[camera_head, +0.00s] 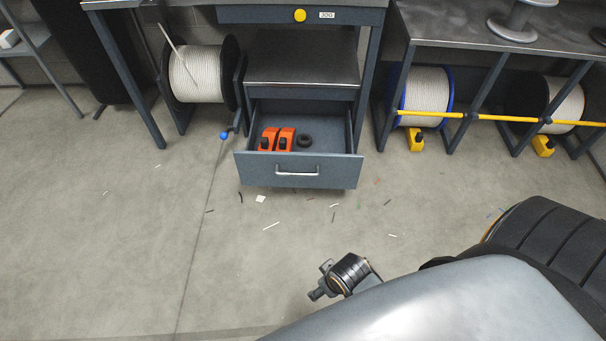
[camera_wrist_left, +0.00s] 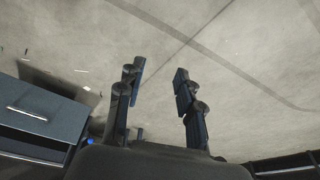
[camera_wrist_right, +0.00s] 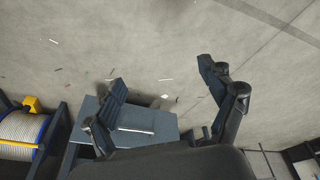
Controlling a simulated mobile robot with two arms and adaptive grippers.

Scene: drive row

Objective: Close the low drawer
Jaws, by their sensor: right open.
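The low drawer (camera_head: 254,173) stands pulled out under the workbench in the head view, with a bar handle (camera_head: 297,173) on its dark blue-grey front. In the right wrist view the drawer front (camera_wrist_right: 158,119) is low and left of centre, partly behind one finger. My right gripper (camera_wrist_right: 163,82) is open with nothing between its fingertips; I cannot tell its distance from the drawer. In the left wrist view the drawer (camera_wrist_left: 45,125) is at the left edge. My left gripper (camera_wrist_left: 158,78) has its fingers apart and empty over bare floor, away from the drawer.
Two orange items (camera_head: 277,139) and a black ring (camera_head: 305,141) lie in the drawer. Cable reels stand left (camera_head: 197,75) and right (camera_head: 427,93). A blue-knobbed lever (camera_head: 223,135) is beside the drawer. Small scraps litter the floor in front, otherwise clear. My grey body parts cover the lower right.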

